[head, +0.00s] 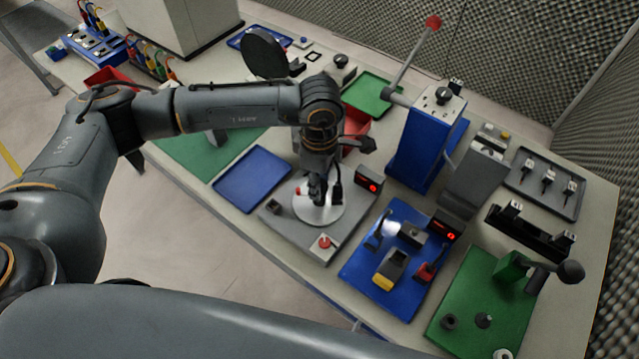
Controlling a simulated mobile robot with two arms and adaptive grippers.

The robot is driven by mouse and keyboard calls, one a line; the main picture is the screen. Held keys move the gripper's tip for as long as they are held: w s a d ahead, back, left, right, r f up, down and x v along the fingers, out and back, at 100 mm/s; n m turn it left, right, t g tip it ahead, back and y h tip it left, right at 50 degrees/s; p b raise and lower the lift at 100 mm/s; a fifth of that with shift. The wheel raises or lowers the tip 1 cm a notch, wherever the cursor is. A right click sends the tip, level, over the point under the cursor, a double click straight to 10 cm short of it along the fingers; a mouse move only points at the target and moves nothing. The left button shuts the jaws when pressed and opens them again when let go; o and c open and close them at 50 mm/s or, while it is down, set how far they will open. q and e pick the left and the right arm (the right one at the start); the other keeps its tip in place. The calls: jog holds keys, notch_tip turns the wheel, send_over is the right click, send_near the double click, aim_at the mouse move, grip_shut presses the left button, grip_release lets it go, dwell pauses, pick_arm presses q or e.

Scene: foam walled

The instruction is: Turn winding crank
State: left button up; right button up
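A dark crank arm with a round black knob (571,272) sticks out to the right from a green block (511,270) on a green board (470,312) at the table's right front; it looks like the winding crank. My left gripper (318,198) points down over a pale round disc (325,212) on a grey base unit, well to the left of the crank. Its fingers are small and dark here, and I cannot tell whether they are open or touch the disc. My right gripper is not in view.
A blue tester board (352,268) with small fixtures lies between the disc unit and the green board. A tall blue press (424,145) with a red-knobbed lever (433,22) stands behind. A blue tray (252,180) is left. Foam walls (540,50) close the back and right.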

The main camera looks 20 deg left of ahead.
pick_arm(q)
jog(key=shift+f+n+b, duration=0.1)
jog(key=shift+n+b, duration=5.05)
jog(key=shift+n, duration=0.15)
jog(key=shift+n+b, duration=1.2)
jog(key=shift+n, duration=0.5)
jog(key=shift+n+b, duration=1)
jog(key=shift+n, duration=0.7)
jog(key=shift+n+b, duration=0.8)
jog(key=shift+n, duration=0.8)
jog(key=shift+n+b, duration=0.65)
jog(key=shift+n, duration=1.35)
jog(key=shift+r+n+b, duration=0.2)
jog(key=shift+n+b, duration=0.2)
jog(key=shift+n, duration=1.2)
jog(key=shift+n, duration=0.4)
